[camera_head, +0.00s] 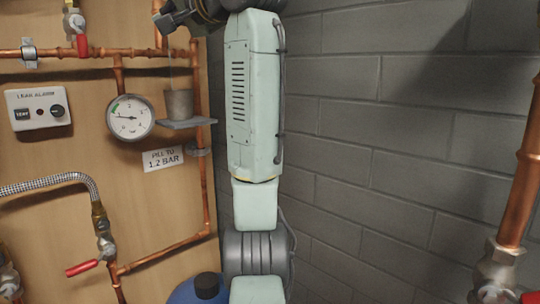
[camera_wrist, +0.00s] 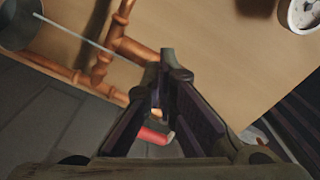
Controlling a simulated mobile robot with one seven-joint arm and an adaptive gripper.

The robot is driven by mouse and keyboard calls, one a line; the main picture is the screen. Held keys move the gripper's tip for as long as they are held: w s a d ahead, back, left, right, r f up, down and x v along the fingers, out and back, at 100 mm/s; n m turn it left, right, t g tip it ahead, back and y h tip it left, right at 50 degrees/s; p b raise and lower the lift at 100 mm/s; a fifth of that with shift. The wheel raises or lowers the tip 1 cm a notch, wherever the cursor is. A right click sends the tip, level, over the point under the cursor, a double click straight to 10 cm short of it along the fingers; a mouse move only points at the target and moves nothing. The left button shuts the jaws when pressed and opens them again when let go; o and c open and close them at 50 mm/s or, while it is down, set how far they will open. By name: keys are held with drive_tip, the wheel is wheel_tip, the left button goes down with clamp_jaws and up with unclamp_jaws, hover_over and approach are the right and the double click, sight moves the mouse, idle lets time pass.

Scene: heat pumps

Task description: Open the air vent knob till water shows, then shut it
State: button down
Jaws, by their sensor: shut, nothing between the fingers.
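My gripper (camera_head: 163,18) is at the top of the head view, by the upper copper pipe. In the wrist view its fingers (camera_wrist: 165,62) are together with nothing held between them. The air vent knob cannot be made out clearly; the fingers cover that area. A red piece (camera_wrist: 152,135) shows behind the fingers, and I cannot tell whether it is the knob or a valve handle. A grey cup (camera_head: 179,105) stands on a small shelf below my gripper; part of it shows in the wrist view (camera_wrist: 18,25). A thin pale line, like a water stream (camera_wrist: 75,32), reaches toward the cup.
A round pressure gauge (camera_head: 130,117) is left of the cup, above a "fill to 1.2 bar" label (camera_head: 162,158). A leak alarm box (camera_head: 38,108) and red-handled valves (camera_head: 82,267) are further left. A grey block wall (camera_head: 400,150) is on the right.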

drive_tip(key=shift+w+r, duration=0.15)
drive_tip(key=shift+w, duration=0.2)
idle(0.5)
drive_tip(key=shift+s+a+r, duration=0.1)
drive_tip(key=shift+s+r, duration=0.1)
drive_tip(key=shift+r, duration=0.3)
idle(0.5)
drive_tip(key=shift+s+a+f, duration=0.15)
drive_tip(key=shift+a+f, duration=0.05)
drive_tip(key=shift+b+v, duration=1.05)
drive_tip(key=shift+v, duration=1.85)
drive_tip(key=shift+a, duration=0.1)
